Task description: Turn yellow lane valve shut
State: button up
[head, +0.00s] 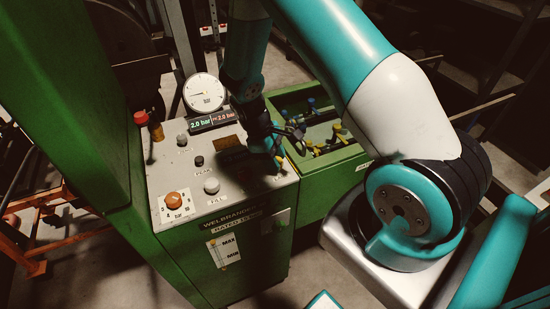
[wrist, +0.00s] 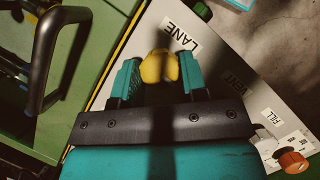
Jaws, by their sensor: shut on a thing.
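The yellow lane valve knob (wrist: 158,66) shows in the wrist view beside the label LANE on the grey panel (wrist: 235,45). My gripper (wrist: 158,76) has one teal finger on each side of the knob and is shut on it. The dark shadow or bar across the knob's middle makes its exact angle hard to read. In the head view my gripper (head: 277,150) is at the right edge of the panel (head: 235,185), and the yellow knob is hidden behind it.
A green bin (head: 336,163) with fittings stands close on the right.

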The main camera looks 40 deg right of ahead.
jog(key=o, duration=0.9)
jog(key=b+v, duration=0.3)
jog(key=v, duration=1.4)
jog(key=shift+w+a+r, duration=0.15)
jog(key=shift+w+r, duration=0.05)
jog(key=s+a+r+t+y, duration=0.2)
jog(key=s+a+r+y, duration=0.1)
jog(key=s+a, duration=0.5)
jog(key=s+a+r+n+t+y, duration=0.1)
jog(key=s+a+r+y, duration=0.2)
jog(key=s, duration=1.1)
jog(key=a+r, duration=0.3)
jog(key=a, duration=0.3)
jog(key=shift+s+r+t, duration=0.25)
jog(key=shift+r+t, duration=0.05)
jog(key=shift+t, duration=0.1)
